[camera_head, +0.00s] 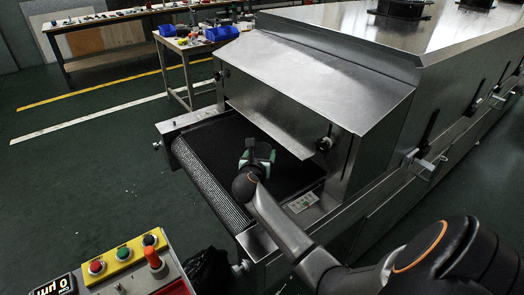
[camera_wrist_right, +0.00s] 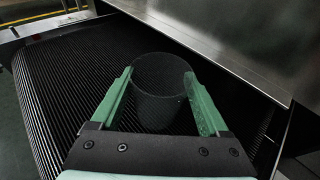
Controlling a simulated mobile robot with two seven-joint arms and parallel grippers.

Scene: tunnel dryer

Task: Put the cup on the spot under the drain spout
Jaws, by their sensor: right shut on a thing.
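The cup (camera_wrist_right: 160,108) is a dark, round, open-topped vessel in the right wrist view. It sits between the two green fingers of my right gripper (camera_wrist_right: 160,100), which are shut on its sides. In the head view my right gripper (camera_head: 258,158) is over the black belt at the dryer's open end, and the cup is hard to make out there. I cannot tell whether the cup touches the belt. I cannot make out a drain spout or a spot under it. My left gripper is not in view.
The black conveyor belt (camera_head: 205,150) runs under the dryer's steel hood (camera_head: 310,85), whose edge is close beyond the gripper. A control box (camera_head: 125,262) with coloured buttons stands at the lower left. Workbenches (camera_head: 110,35) are at the back. The floor at left is clear.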

